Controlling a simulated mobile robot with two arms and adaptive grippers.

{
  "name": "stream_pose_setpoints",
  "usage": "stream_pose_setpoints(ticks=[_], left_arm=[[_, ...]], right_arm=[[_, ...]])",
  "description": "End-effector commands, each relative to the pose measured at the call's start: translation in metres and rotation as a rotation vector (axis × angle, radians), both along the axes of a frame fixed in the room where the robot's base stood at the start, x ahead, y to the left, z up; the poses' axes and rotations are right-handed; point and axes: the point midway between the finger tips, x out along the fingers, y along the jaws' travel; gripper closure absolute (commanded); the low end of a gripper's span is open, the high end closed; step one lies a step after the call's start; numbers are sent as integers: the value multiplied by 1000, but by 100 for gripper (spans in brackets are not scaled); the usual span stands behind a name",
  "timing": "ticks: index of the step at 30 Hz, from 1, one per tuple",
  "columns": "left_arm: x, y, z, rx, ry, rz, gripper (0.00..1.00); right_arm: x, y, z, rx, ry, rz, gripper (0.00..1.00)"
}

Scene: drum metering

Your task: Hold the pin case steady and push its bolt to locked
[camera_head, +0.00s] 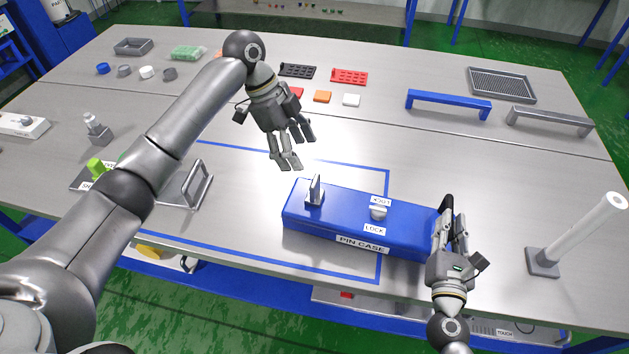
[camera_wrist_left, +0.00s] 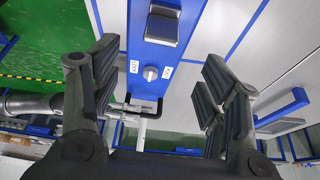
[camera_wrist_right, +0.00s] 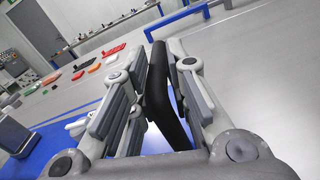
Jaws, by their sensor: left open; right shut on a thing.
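The blue pin case (camera_head: 335,208) lies on the table near its front edge, inside and across a blue taped outline. A grey bolt knob (camera_head: 378,212) sits on its top between a LOCK label (camera_head: 374,229) and a far label that is hard to read; the knob also shows in the left wrist view (camera_wrist_left: 150,73). My right gripper (camera_head: 450,232) is shut on the black handle (camera_head: 447,204) at the case's right end; the handle is between its fingers in the right wrist view (camera_wrist_right: 157,90). My left gripper (camera_head: 298,152) is open and empty, above and behind the case's left end.
A grey upright plate (camera_head: 315,190) stands on the case's left part. A grey frame stand (camera_head: 190,187) is to the left, a white post on a base (camera_head: 543,262) to the right. Blue (camera_head: 449,104) and grey (camera_head: 548,121) bars stand at the back right. Bare table lies behind the case.

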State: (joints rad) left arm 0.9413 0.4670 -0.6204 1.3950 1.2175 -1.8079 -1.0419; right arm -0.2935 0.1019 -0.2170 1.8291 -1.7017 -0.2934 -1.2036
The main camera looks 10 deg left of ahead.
Motion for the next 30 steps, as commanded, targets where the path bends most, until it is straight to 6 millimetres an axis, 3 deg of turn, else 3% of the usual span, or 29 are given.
stream_pose_setpoints(ticks=[9, 15, 21, 30], left_arm=[[-3, -24, -59, -1, 5, 3, 32], [-3, -36, -87, -1, 2, 5, 32], [-3, -40, -100, 0, 0, 5, 32], [-3, -41, -101, 0, -1, 6, 35]], right_arm=[[0, 0, 1, 7, -1, -2, 100], [0, 0, 1, 7, -1, -2, 100], [0, -1, 1, 7, -1, -2, 100], [0, -1, 1, 7, -2, -2, 100]])
